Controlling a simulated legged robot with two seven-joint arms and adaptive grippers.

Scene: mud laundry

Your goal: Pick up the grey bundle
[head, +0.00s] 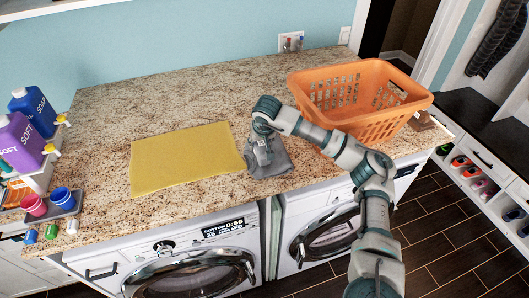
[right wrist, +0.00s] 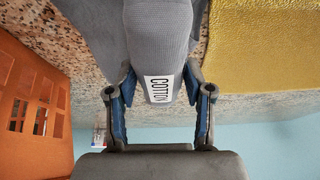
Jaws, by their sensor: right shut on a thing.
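The grey bundle (head: 276,165) lies on the granite counter, between the yellow mat and the orange basket. In the right wrist view it is grey ribbed cloth (right wrist: 158,28) with a white label reading "COTTON". My right gripper (head: 263,148) reaches down onto the bundle from above. In the right wrist view its two blue-padded fingers (right wrist: 160,100) stand on either side of the cloth and are shut on it. The bundle still appears to rest on the counter; its underside is hidden. My left gripper is not in view.
An orange basket (head: 358,132) stands close to the right, behind my right arm. A yellow mat (head: 185,160) lies flat on the left. Soap bottles (head: 27,135) and cups (head: 62,196) stand at the far left. Two washers are below the counter's front edge.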

